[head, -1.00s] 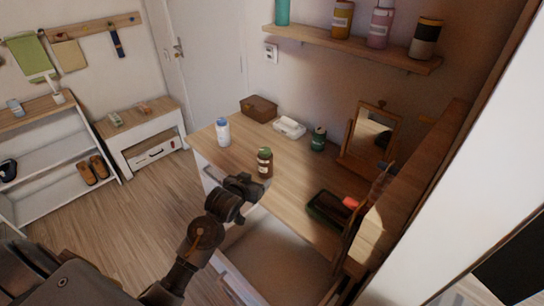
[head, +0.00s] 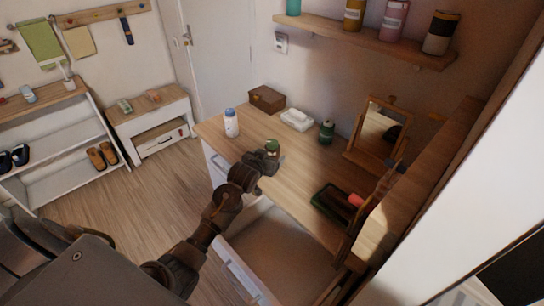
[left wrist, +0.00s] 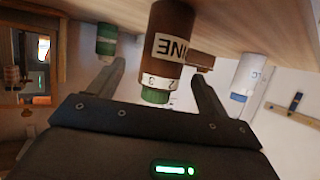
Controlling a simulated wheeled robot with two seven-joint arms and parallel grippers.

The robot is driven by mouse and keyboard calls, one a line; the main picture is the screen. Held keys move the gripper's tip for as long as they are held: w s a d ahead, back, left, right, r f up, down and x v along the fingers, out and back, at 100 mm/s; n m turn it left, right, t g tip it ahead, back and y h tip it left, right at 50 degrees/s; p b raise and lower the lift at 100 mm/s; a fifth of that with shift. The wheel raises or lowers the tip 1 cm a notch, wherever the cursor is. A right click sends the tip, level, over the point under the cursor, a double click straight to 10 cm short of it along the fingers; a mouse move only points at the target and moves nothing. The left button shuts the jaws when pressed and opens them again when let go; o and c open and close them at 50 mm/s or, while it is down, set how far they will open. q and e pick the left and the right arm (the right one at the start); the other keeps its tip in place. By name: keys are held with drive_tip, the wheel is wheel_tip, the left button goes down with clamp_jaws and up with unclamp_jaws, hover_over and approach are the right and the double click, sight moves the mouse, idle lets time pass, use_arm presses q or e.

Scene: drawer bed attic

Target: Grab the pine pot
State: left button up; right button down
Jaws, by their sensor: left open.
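The pine pot (left wrist: 168,48) is a brown jar with a green cap and a white label reading "INE" in the left wrist view, which shows it upside down. In the head view its green cap (head: 272,145) shows on the dresser top (head: 300,170), and most of its body is hidden behind my left gripper (head: 268,160). My left gripper is open, with one finger on each side of the jar in the left wrist view. I see gaps between jar and fingers. My right gripper is not in view.
A white bottle with a blue cap (head: 231,122) stands left of the jar. A brown box (head: 267,98), a white tissue pack (head: 297,119) and a green jar (head: 326,132) stand behind. A mirror (head: 378,130) and a dark green tray (head: 331,203) are at right. An open drawer is below.

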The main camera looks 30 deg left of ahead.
use_arm(q)
drive_tip(key=shift+p+x, duration=0.55)
drive_tip(key=shift+x, duration=1.75)
drive_tip(key=shift+a+f, duration=0.1)
drive_tip(key=c, duration=1.1)
